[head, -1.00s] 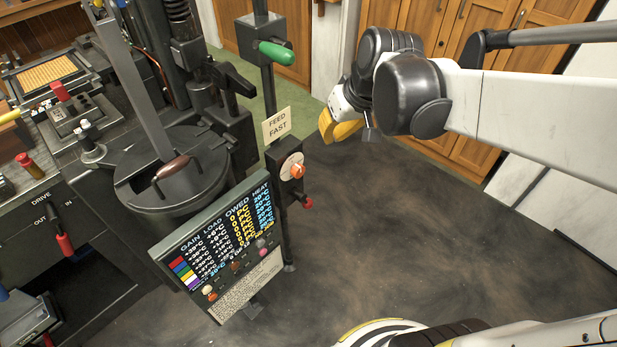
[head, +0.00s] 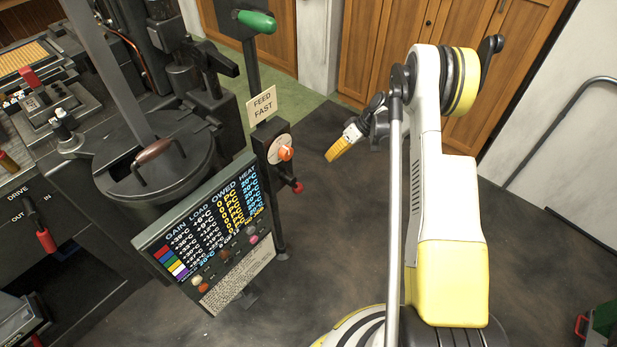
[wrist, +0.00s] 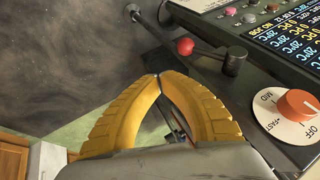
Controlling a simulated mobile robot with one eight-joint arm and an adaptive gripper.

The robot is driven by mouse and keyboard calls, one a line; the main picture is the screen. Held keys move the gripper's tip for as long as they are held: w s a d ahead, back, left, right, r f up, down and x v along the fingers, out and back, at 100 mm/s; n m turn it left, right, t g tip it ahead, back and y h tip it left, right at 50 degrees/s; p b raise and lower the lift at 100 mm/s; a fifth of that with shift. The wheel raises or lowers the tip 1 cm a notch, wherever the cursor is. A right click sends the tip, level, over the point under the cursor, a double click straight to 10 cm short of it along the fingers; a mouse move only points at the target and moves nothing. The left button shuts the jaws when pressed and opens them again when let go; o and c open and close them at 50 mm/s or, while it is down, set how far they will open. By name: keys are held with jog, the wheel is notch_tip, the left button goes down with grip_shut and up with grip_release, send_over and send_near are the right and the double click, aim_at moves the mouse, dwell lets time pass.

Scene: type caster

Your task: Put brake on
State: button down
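No lever in view carries a readable brake label. A short lever with a red knob (head: 297,187) sits low on the dark post, below an orange dial (head: 285,153) and a "FEED FAST" sign (head: 262,105). My gripper (head: 332,157) has yellow fingers and is in the air to the right of the dial, apart from the post. In the wrist view, the fingertips (wrist: 157,76) meet with nothing between them. The red knob (wrist: 185,46) shows just beyond the tips, and the orange dial (wrist: 298,105) is at the right.
A display panel (head: 205,238) stands low beside the post. A green-handled lever (head: 255,21) is at the post's top. A red-handled "DRIVE" lever (head: 46,240) is at the left. A round black pot (head: 155,185) stands behind the panel. Dark floor (head: 330,235) is open right of the post.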

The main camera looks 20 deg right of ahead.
jog(key=a+f+b, duration=0.5)
jog(key=a+f, duration=0.4)
jog(key=shift+w+f+b, duration=0.15)
jog(key=shift+w+b, duration=0.15)
jog(key=shift+b, duration=0.1)
